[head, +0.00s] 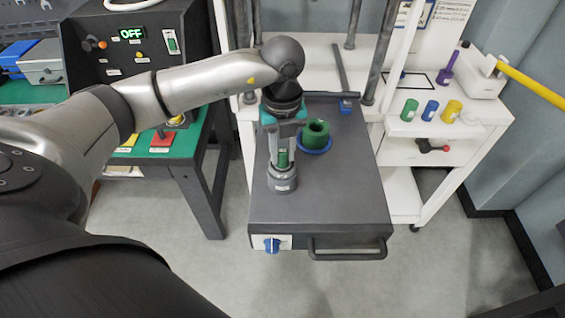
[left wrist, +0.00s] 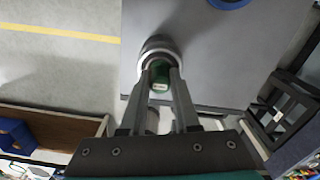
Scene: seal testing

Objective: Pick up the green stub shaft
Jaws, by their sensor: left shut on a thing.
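The green stub shaft (head: 283,159) stands upright in a grey round holder (head: 283,183) on the dark grey bench top. My left gripper (head: 284,153) points down from above, with its fingers shut on the shaft's two sides. In the left wrist view, the green shaft (left wrist: 160,76) shows between the fingertips (left wrist: 160,84), and the grey holder (left wrist: 157,48) surrounds its far end. The lower part of the shaft is hidden inside the holder. My right gripper is in neither view.
A green collar (head: 316,132) on a blue ring (head: 316,147) stands close to the right of the holder. The bench top (head: 340,195) is clear in front. Green, blue and yellow cylinders stand on the white shelf (head: 425,129) at right. A control box (head: 130,45) is behind left.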

